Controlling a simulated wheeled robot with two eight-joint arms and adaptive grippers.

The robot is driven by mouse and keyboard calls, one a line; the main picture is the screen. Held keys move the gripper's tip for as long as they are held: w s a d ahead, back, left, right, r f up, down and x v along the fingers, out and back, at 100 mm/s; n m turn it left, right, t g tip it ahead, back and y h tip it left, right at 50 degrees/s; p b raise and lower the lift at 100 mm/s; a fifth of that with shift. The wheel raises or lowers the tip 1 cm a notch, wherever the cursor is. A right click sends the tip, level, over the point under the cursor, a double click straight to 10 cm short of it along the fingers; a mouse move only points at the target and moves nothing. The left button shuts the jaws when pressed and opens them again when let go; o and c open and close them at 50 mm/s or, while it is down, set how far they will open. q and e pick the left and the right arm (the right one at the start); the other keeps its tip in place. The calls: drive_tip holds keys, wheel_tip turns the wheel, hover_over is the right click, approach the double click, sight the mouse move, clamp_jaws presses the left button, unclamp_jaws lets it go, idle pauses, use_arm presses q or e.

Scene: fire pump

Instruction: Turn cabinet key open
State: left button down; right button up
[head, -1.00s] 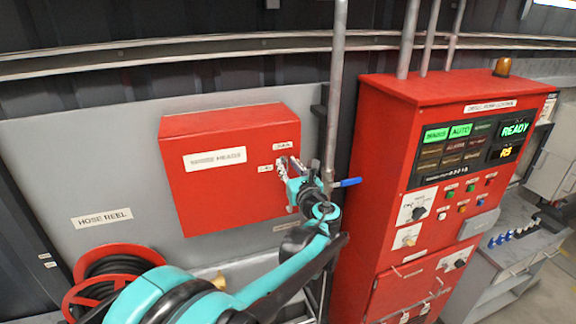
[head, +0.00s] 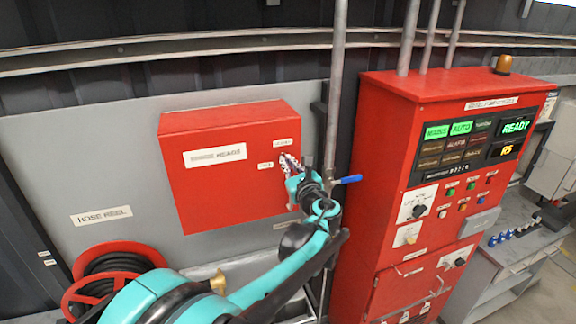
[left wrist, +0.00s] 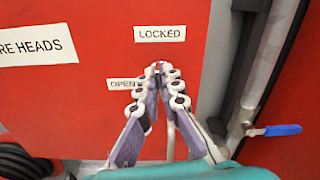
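The red cabinet (head: 225,190) hangs on the grey panel. Its LOCKED label (left wrist: 160,34) and OPEN label (left wrist: 122,84) show in the left wrist view. My left gripper (head: 284,157) is at the right part of the cabinet front. In the left wrist view, its fingertips (left wrist: 158,68) come together just below the LOCKED label and right of the OPEN label. The fingers look shut at the key's place, with only a narrow gap at the tips. The key itself is hidden by the fingertips, so its angle cannot be seen. My right gripper is out of view.
A grey pipe with a blue-handled valve (head: 346,181) stands just right of my left gripper. The red control cabinet (head: 385,150) is further right. A red hose reel (head: 112,275) is at the lower left.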

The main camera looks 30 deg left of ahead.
use_arm(q)
drive_tip(key=n+b, duration=0.1)
drive_tip(key=n, duration=0.2)
drive_tip(key=shift+f+n, duration=0.1)
drive_tip(key=shift+n, duration=0.2)
drive_tip(key=n+b, duration=0.1)
drive_tip(key=n, duration=0.3)
drive_tip(key=shift+s+a+n, duration=0.1)
drive_tip(key=shift+n, duration=0.2)
drive_tip(key=shift+f+n+b, duration=0.15)
drive_tip(key=shift+n+b, duration=0.8)
drive_tip(key=shift+n, duration=2.75)
drive_tip(key=c, duration=1.7)
unclamp_jaws()
drive_tip(key=v, duration=1.2)
drive_tip(key=shift+s, duration=0.1)
